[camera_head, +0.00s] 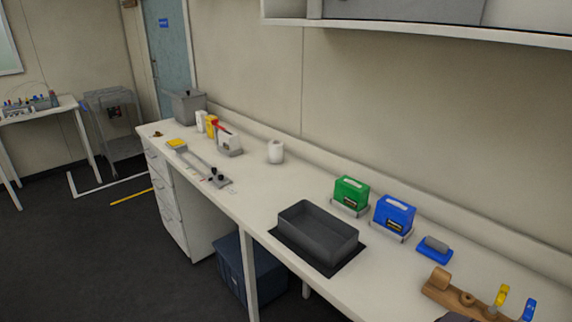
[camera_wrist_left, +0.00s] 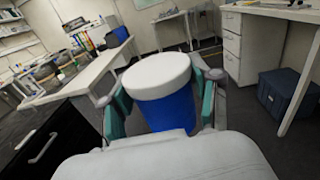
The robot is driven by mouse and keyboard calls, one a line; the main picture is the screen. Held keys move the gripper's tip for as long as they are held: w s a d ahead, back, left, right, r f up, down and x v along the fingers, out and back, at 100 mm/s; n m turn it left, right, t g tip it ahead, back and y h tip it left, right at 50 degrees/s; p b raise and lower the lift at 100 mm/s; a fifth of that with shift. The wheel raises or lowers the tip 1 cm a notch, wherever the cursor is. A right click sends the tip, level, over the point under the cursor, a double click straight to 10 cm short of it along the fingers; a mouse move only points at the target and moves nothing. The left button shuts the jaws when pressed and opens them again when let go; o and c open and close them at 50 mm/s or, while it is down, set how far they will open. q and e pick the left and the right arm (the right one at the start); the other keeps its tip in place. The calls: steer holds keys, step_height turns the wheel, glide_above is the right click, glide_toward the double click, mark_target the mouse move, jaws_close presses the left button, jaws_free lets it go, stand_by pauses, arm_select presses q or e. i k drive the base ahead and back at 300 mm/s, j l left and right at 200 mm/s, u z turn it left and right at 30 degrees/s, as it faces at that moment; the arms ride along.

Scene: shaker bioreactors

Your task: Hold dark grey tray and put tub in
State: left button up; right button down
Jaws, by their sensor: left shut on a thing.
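The dark grey tray (camera_head: 302,236) stands on a black mat (camera_head: 348,262) on the long white bench in the head view. It is an open rectangular box, and its visible interior looks empty. The tub (camera_wrist_left: 166,108) shows in the left wrist view, blue with a wide white lid. My left gripper (camera_wrist_left: 162,92) is shut on the tub, with a teal-lined finger on each side of it. The tub is held above the floor, away from the tray. Neither gripper shows in the head view, and my right gripper is not in view.
Behind the tray stand a green box (camera_head: 351,193) and a blue box (camera_head: 395,213). A blue block with a grey top (camera_head: 434,250) and a wooden holder (camera_head: 450,293) are to the right. A blue bin (camera_head: 230,262) stands under the bench.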

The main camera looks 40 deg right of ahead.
mark_target(334, 247)
steer(key=i, duration=1.05)
steer(key=i+j+z, duration=0.1)
steer(key=i, duration=1)
steer(key=z, duration=0.45)
steer(key=i+z, duration=0.1)
steer(key=z, duration=0.3)
steer(key=j+z, duration=0.1)
steer(key=z, duration=0.35)
steer(key=i+z, duration=0.1)
steer(key=z, duration=0.35)
steer(key=j+z, duration=0.15)
steer(key=z, duration=1.65)
